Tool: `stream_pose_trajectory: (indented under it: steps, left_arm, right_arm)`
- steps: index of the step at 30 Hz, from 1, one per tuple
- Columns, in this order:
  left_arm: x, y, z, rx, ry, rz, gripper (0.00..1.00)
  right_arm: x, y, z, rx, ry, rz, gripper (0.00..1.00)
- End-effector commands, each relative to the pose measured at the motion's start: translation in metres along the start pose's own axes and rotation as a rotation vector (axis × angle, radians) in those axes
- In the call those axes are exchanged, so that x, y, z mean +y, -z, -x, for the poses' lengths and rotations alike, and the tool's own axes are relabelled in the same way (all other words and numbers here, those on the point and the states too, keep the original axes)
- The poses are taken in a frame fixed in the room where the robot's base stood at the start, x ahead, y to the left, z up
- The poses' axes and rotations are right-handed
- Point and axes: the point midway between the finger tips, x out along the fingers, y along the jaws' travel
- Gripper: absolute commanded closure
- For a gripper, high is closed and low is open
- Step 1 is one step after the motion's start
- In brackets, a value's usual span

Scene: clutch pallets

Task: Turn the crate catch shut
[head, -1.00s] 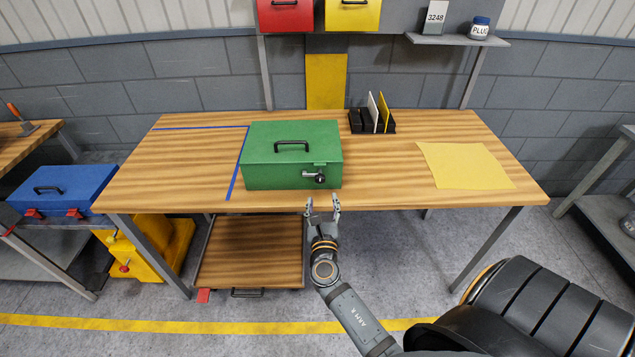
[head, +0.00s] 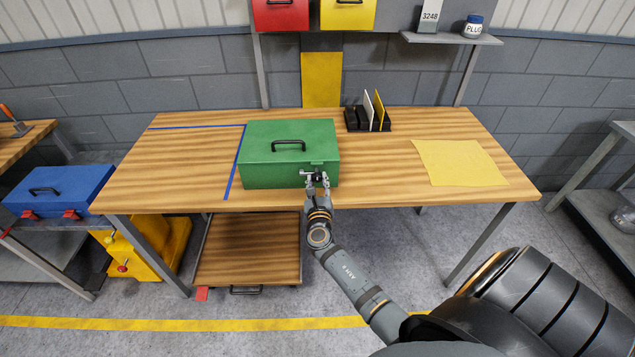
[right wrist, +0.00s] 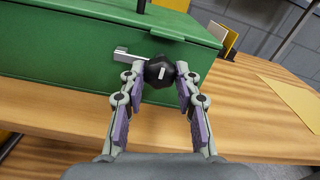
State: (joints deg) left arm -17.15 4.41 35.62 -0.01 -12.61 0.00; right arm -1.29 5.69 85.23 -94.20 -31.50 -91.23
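The green crate (head: 270,168) stands on the wooden workbench with its lid down and a black handle on top. Its catch is on the front face near the right end: a silver bar (right wrist: 128,54) pointing left from a dark round knob (right wrist: 159,71). In the right wrist view the bar lies nearly along the crate front, clear of the lid plate to the upper right. My right gripper (head: 317,181) is at the catch, one fingertip on each side of the knob, closed in against it. My left gripper is not in view.
A yellow sheet (head: 458,163) lies at the bench's right. A wooden drawer or shelf (head: 248,250) sticks out below.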

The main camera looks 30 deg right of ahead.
Motion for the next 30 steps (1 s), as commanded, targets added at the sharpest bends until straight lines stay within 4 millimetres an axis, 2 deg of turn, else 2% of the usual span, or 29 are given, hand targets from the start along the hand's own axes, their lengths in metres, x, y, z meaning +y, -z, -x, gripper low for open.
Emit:
stream_pose_trajectory:
  steps: [1, 5, 6, 17, 30]
  left_arm:
    - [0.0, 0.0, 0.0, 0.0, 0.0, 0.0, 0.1]
    - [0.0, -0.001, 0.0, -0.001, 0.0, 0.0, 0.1]
    - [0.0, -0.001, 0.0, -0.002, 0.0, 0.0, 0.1]
    - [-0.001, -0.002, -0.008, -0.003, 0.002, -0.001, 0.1]
    - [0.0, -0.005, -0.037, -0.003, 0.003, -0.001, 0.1]
  right_arm:
    - [0.0, 0.0, 0.0, 0.0, 0.001, 0.0, 0.8]
    - [0.0, 0.0, 0.0, 0.0, 0.001, 0.0, 0.98]
    - [0.0, 0.0, 0.0, 0.0, 0.001, 0.0, 1.0]
    - [0.0, 0.002, 0.0, 0.0, 0.001, -0.08, 1.0]
    - [0.001, 0.004, 0.0, -0.001, 0.001, -0.452, 1.0]
